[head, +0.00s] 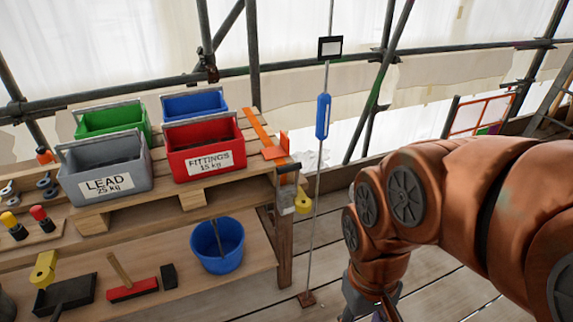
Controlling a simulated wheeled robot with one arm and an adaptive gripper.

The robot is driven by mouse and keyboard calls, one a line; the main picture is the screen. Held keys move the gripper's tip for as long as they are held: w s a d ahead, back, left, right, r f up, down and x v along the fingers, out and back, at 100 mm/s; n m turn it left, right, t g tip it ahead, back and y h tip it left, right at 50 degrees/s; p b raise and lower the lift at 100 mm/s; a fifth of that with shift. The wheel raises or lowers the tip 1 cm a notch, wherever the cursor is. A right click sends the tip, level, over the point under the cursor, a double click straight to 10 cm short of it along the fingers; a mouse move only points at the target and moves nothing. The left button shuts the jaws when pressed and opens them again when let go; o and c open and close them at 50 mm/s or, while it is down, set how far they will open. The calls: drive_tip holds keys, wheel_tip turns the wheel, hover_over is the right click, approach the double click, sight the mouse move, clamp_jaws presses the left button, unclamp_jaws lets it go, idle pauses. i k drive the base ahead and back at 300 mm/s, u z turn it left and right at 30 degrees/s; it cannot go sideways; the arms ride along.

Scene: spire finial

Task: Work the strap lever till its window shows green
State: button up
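An orange strap (258,127) runs over the right end of the wooden bench to an orange bracket (276,149). Below the bracket, at the bench corner, hangs a fitting with a black grip (288,168) and a grey body (287,197); it looks like the strap lever. A yellow piece (303,202) is beside it. I cannot make out an indicator window or its colour. My orange arm reaches in from the right and bends down to the bottom edge, right of the lever. My gripper's fingers are below the frame.
A thin upright rod (316,215) with a blue sleeve (323,115) stands between the bench and my arm. Grey (107,170), red (206,148), green (112,119) and blue (194,103) bins stand on the bench. A blue bucket (218,246) sits on the lower shelf.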

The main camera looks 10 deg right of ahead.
sight(296, 167)
drive_tip(key=k, duration=0.55)
drive_tip(key=u, duration=0.6)
drive_tip(key=i, duration=0.95)
drive_tip(key=u, duration=0.8)
